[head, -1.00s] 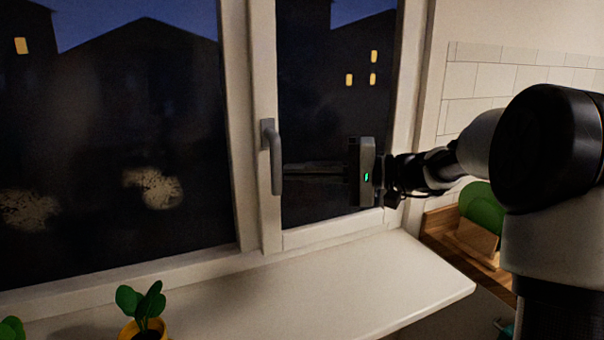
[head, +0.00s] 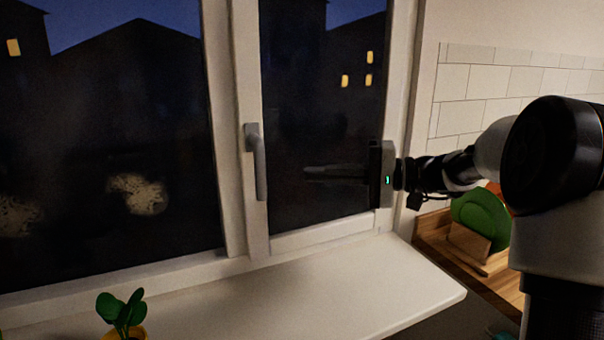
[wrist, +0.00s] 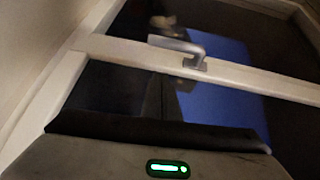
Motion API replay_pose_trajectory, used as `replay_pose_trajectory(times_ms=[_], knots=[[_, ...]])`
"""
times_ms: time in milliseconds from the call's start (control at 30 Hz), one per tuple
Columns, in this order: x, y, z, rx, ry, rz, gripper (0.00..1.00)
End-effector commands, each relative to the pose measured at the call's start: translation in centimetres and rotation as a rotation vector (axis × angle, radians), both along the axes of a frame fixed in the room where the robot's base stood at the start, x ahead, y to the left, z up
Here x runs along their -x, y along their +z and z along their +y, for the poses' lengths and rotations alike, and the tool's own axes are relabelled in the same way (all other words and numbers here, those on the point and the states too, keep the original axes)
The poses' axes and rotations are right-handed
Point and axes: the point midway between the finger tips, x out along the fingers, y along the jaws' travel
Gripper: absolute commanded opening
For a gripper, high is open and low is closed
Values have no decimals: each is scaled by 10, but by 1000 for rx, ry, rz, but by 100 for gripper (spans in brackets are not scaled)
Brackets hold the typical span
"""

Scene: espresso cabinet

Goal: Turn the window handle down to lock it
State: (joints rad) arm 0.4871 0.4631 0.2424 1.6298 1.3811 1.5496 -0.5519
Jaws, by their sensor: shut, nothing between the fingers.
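The grey window handle (head: 258,165) sits on the white middle frame post in the head view and points down, its grip hanging below the mount. It also shows in the wrist view (wrist: 178,45), lying across the frame bar, with its mount at the right end. My gripper (head: 308,173) is to the right of the handle, in front of the right pane, with its fingers pointing left. The fingers are shut on nothing, and a clear gap separates the tips from the handle.
A white windowsill (head: 350,285) runs below the window and is clear on the right. A potted plant (head: 122,312) stands on it at the lower left. A green plate (head: 481,218) stands in a wooden rack on the counter at the right. The window is dark.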

Motion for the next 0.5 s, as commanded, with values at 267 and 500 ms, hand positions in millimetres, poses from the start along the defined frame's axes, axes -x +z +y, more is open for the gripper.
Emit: replay_pose_trajectory(times_ms=[267, 500], knots=[[10, 2, -51, -2, 0, -2, 0], [13, 1, -64, -1, 3, -1, 0]])
